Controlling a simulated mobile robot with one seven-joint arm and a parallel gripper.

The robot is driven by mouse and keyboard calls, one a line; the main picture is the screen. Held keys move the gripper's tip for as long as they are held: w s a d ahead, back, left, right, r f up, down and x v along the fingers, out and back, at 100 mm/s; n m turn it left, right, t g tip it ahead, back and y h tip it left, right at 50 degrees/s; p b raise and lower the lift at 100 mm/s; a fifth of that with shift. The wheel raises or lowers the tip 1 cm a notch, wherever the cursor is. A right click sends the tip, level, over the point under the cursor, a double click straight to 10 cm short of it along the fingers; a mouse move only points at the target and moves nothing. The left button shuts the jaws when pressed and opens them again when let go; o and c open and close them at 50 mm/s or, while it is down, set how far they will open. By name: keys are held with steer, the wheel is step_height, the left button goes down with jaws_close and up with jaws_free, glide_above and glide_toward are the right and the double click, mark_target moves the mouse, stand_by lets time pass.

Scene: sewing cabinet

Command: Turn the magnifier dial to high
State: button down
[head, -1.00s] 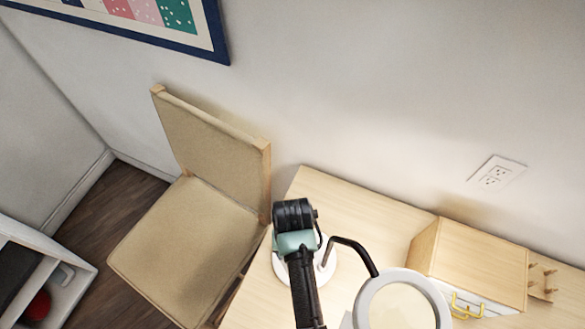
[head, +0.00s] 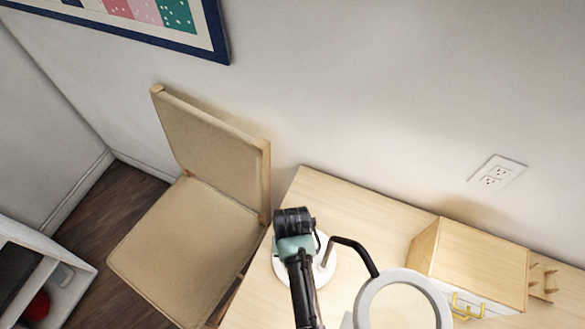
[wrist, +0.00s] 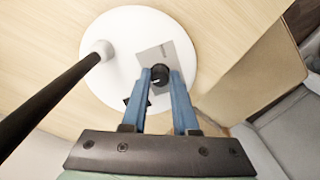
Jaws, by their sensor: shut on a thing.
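The magnifier lamp's round white base (wrist: 112,45) lies on the table, with a dark post rising from its left side in the wrist view. A small black dial (wrist: 159,72) with a light pointer mark sits on a grey plate (wrist: 170,53) on that base. My gripper (wrist: 159,80) has its blue fingers on either side of the dial and is shut on it. The plate's markings are too small to read. In the head view the magnifier's white ring (head: 368,301) hangs from a dark bent arm (head: 359,250), and my gripper hides the dial.
A beige chair (head: 190,240) stands left of the table (head: 330,190). A small wooden cabinet (head: 478,258) with yellow handles stands at the right, beside a rack with pegs (head: 541,278). The back of the table is clear.

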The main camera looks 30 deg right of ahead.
steer(key=shift+r, duration=0.1)
stand_by(0.3)
steer(key=m+p, duration=0.2)
steer(key=m, duration=0.2)
steer(key=shift+r, duration=0.1)
steer(key=m+p, duration=0.2)
steer(key=m, duration=0.3)
steer(key=m+p, duration=0.1)
steer(key=m, duration=0.5)
steer(key=shift+w+p, duration=0.1)
steer(key=shift+p, duration=0.25)
steer(key=m+p, duration=0.1)
steer(key=m, duration=0.3)
steer(key=shift+m, duration=0.4)
steer(key=c, duration=0.7)
jaws_free()
